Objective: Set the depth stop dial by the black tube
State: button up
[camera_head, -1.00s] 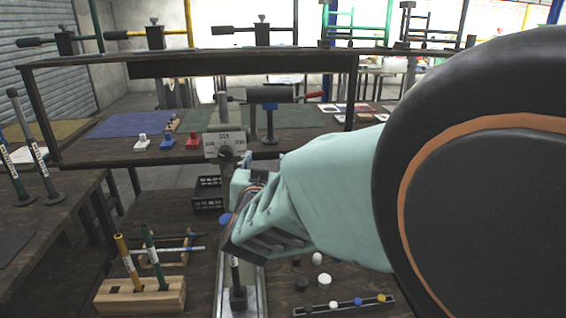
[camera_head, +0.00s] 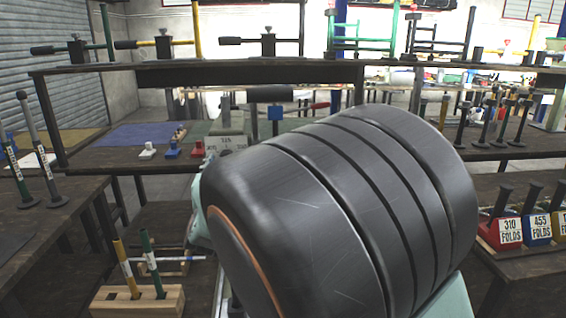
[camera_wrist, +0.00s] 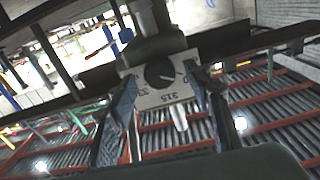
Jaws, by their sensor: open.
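The depth stop dial is a round black knob with a pale pointer line (camera_wrist: 160,75) on a light plate with printed numbers (camera_wrist: 160,97), in the wrist view. My gripper (camera_wrist: 158,79) is open, with one finger on each side of the knob; I cannot tell whether they touch it. In the head view, the top of the plate (camera_head: 224,142) shows above my arm, which hides the dial and my gripper. I cannot single out the black tube for sure. A wooden block (camera_head: 137,303) holds a yellow tube (camera_head: 126,268) and a green tube (camera_head: 151,262).
A dark shelf (camera_head: 105,152) crosses behind the press, bearing a white, a blue (camera_head: 172,148) and a red piece. Red, blue and yellow label stands (camera_head: 500,235) are at the right. Two upright rods (camera_head: 45,160) stand on the left table.

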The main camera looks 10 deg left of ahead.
jog(key=shift+w+a, duration=0.15)
jog(key=shift+w, duration=0.4)
jog(key=c, duration=1.1)
jog(key=shift+c, duration=0.2)
